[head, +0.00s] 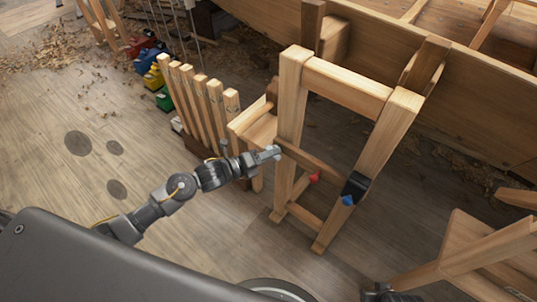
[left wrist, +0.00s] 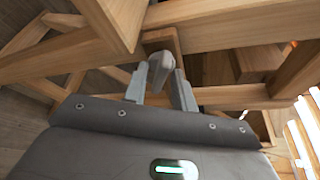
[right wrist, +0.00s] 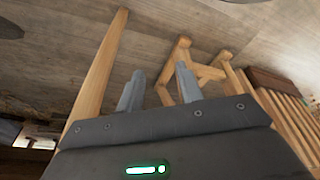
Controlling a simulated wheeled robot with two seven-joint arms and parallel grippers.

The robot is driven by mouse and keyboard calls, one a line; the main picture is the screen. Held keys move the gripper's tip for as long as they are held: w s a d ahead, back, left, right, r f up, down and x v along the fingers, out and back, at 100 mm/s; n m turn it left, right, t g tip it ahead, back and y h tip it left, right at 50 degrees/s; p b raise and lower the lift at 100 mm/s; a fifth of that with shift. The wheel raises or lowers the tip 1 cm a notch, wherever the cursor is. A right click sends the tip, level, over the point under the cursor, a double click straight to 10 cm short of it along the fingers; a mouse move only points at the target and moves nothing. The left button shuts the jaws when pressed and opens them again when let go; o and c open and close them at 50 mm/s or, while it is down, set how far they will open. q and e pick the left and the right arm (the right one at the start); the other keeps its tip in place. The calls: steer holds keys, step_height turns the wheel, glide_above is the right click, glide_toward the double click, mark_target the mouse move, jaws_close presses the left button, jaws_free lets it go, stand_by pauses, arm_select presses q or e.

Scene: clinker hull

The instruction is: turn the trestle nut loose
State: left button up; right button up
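The trestle (head: 345,88) is a wooden frame standing beside the hull. My left gripper (head: 270,153) is at the left end of its middle crossbar. In the left wrist view the trestle nut (left wrist: 161,66) is a grey, rounded metal piece in front of a wooden end. The fingers of my left gripper (left wrist: 161,84) lie on either side of it with little or no gap, and appear shut on it. My right gripper (right wrist: 160,88) is open and empty in the right wrist view. Only its dark top shows at the head view's bottom edge.
The planked hull (head: 470,100) runs behind the trestle. A black clamp (head: 355,186) with red and blue pieces near it is on the trestle. A slatted wooden rack (head: 200,100) stands left. Another wooden trestle (head: 490,250) stands at lower right.

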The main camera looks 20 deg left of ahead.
arm_select(q)
steer(key=shift+f+n+t+h+b, duration=0.1)
steer(key=shift+n+t+h+b, duration=0.45)
steer(key=shift+n, duration=1.3)
steer(key=shift+f+n+t+h+b, duration=0.1)
steer(key=shift+n+t+h+b, duration=0.45)
steer(key=shift+n, duration=1.3)
arm_select(e)
steer(key=shift+w+v, duration=0.2)
steer(key=shift+v, duration=2.05)
steer(key=shift+d+r, duration=0.1)
arm_select(q)
steer(key=o, duration=0.6)
steer(key=shift+o, duration=0.2)
